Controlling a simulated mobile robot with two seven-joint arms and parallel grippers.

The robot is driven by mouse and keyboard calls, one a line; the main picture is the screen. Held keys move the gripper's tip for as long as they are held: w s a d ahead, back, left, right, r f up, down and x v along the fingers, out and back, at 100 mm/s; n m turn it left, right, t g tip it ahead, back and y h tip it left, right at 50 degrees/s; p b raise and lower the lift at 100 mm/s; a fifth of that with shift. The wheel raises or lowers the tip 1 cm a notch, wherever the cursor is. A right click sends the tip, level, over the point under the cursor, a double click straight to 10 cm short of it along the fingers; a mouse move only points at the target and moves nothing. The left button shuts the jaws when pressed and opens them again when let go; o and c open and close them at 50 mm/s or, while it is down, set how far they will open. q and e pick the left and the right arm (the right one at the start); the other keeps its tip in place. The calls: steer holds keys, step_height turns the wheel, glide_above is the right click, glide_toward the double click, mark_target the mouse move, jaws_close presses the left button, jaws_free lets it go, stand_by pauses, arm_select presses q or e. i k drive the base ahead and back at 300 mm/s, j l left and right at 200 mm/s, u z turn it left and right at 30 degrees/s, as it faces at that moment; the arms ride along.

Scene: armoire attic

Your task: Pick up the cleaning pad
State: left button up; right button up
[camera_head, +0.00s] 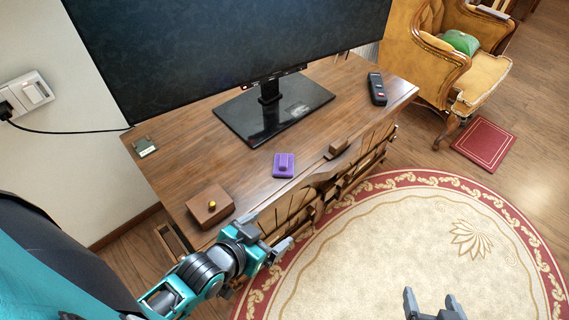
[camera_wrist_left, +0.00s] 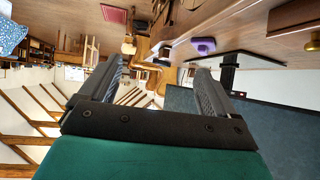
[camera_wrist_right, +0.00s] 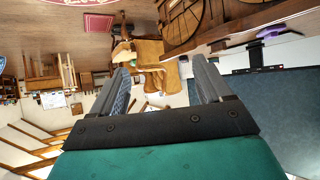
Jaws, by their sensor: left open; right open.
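The cleaning pad appears to be the small purple block with a raised grip (camera_head: 284,165), lying on the wooden cabinet top near its front edge. It also shows in the left wrist view as a purple shape (camera_wrist_left: 202,46), and in the right wrist view (camera_wrist_right: 271,33) at the upper right. My left gripper (camera_head: 274,229) is open and empty by the cabinet's front edge, nearer than the pad and apart from it. My right gripper (camera_head: 431,296) is open and empty over the round rug, well away from the pad.
A yellow armchair (camera_head: 430,60) stands at right. The rug (camera_head: 430,240) is clear.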

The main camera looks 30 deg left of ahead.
mark_target(283, 162)
steer(key=u, duration=0.45)
steer(key=i+l+u, duration=0.2)
steer(key=u, duration=0.3)
steer(key=i+l+u, duration=0.15)
steer(key=l+u, duration=0.3)
steer(key=i+l+u, duration=0.15)
steer(key=l, duration=0.25)
steer(key=l+u, duration=0.2)
steer(key=l, duration=0.2)
